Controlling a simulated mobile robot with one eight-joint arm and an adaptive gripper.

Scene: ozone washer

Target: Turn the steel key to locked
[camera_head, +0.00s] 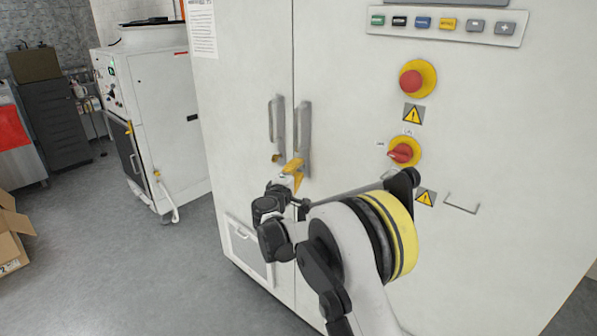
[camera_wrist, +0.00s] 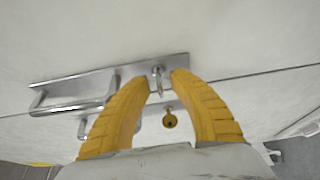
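The steel key (camera_wrist: 159,84) sits in a round lock on the long metal handle plate of the cabinet door. In the wrist view it shows edge-on between my fingertips. My gripper (camera_wrist: 163,79) has two ridged yellow fingers, open, one on each side of the key. A gap shows on both sides, and I cannot tell that either finger touches it. In the head view my gripper (camera_head: 293,170) is at the lower end of the right door handle (camera_head: 303,130) and hides the key there. I cannot read any locked mark.
The left handle (camera_head: 276,120) stands close by. A red rotary switch (camera_head: 402,153) and red button (camera_head: 411,82) are on the right door, near my arm.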

